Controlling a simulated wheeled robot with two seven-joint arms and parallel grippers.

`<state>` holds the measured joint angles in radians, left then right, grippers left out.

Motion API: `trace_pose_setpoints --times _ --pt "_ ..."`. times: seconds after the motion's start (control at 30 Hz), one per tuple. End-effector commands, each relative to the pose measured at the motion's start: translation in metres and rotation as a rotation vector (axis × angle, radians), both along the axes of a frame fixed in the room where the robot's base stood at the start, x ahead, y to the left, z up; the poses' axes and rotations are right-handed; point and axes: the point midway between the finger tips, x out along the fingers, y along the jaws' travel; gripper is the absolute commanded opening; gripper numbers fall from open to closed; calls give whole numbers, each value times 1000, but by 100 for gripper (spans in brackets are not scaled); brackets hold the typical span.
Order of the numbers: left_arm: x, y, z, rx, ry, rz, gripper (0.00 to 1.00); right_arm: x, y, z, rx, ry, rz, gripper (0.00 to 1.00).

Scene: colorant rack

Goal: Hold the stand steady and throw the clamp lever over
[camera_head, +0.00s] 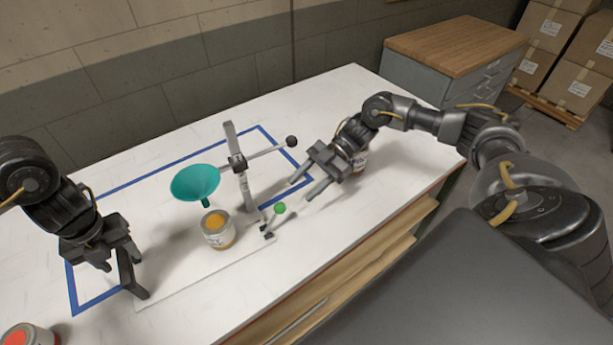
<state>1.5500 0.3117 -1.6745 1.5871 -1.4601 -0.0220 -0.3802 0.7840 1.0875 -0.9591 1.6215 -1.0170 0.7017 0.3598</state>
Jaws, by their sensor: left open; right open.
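The stand has a grey upright post (244,192) on a thin pale base plate (180,280). A teal funnel (196,181) is carried at the left of the post, over an open can of yellow colorant (218,236). A rod with a black knob (291,141) sticks out to the right of the post. A small lever with a green knob (279,208) sits low at the right of the post's foot. My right gripper (301,190) is open and empty, just right of the post and near the green knob. My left gripper (123,283) is open and empty, left of the can.
Blue tape (122,182) outlines an area on the white table (340,100). A can with red contents (26,336) stands at the front left. Another can (360,163) is partly hidden behind my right gripper. A wood-topped cabinet (455,50) stands beyond the table's far right end.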

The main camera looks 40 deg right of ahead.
Motion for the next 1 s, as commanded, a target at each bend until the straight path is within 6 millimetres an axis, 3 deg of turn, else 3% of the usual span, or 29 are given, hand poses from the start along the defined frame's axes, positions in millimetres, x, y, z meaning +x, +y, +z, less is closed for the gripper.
trace_pose_setpoints --times 0.2,0.4,0.87,1.0 --pt "1 0 48 1 -4 0 49 0 0 0 0 0 0 49" --pt "0 0 76 1 -2 0 49 0 0 0 0 0 0 49" --pt "0 0 85 0 1 0 49 0 0 0 0 0 0 49" --pt "0 0 97 0 0 0 49 0 0 12 0 0 0 49"
